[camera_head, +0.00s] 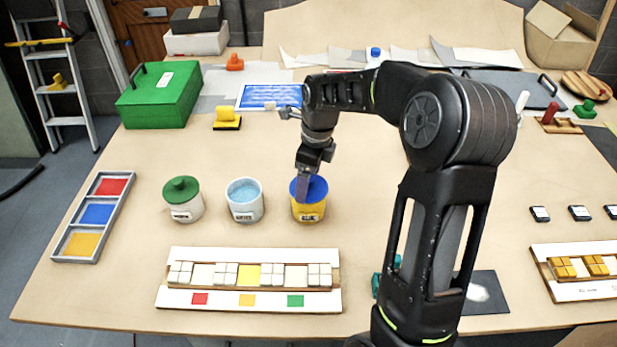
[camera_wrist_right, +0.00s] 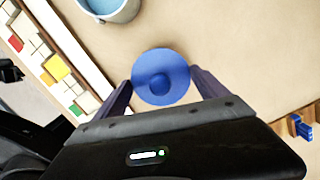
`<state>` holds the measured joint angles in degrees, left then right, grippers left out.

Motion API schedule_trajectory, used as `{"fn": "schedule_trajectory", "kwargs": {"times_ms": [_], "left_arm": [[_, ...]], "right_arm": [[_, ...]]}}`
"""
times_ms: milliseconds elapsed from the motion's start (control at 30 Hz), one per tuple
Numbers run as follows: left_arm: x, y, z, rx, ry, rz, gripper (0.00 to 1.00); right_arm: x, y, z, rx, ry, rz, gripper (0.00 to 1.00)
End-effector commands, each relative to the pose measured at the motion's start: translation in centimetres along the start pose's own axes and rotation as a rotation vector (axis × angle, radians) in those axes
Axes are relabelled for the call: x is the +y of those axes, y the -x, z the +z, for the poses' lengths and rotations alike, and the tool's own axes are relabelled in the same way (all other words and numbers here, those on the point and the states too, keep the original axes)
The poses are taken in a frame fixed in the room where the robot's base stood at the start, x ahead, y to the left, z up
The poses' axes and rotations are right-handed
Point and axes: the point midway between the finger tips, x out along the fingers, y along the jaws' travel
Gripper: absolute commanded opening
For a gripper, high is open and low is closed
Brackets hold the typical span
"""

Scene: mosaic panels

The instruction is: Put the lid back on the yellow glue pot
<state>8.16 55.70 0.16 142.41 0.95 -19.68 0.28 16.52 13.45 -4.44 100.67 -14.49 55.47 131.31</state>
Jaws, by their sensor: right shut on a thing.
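The yellow glue pot (camera_head: 309,212) stands on the table, right of the white water pot. Its blue lid (camera_head: 317,187) is at the pot's mouth and looks roughly level; I cannot tell if it rests fully on the rim. My right gripper (camera_head: 309,187) reaches down from above and is shut on the lid. In the right wrist view the lid (camera_wrist_right: 161,77), with its round knob, sits between the two fingers of the gripper (camera_wrist_right: 162,84) and hides the pot. My left gripper is not in view.
The water pot (camera_head: 244,202) stands close on the left, then a green-lidded pot (camera_head: 183,203). A tile rack (camera_head: 250,297) lies in front, a paint tray (camera_head: 80,241) at left. A green box (camera_head: 160,98) and a yellow-handled tool (camera_head: 227,118) are behind. Table between is clear.

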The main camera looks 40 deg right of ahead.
Motion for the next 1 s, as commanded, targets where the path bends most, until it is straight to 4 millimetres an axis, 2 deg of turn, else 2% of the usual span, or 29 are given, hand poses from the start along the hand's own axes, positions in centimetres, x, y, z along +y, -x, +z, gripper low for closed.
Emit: {"fn": "schedule_trajectory", "kwargs": {"times_ms": [267,300,467,867,1000], "left_arm": [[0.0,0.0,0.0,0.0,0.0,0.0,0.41],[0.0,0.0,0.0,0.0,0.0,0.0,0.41],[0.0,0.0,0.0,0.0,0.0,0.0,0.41],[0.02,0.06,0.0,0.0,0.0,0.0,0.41],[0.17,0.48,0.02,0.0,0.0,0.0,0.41]], "right_arm": [[0.01,0.0,0.01,0.0,0.0,0.0,0.45],[0.01,0.0,0.02,0.0,0.0,0.0,0.87],[0.01,0.0,0.02,0.0,0.0,0.0,1.0],[0.02,0.07,0.03,0.0,0.0,0.0,1.0],[0.01,0.64,0.1,0.0,0.0,0.0,1.0]]}}
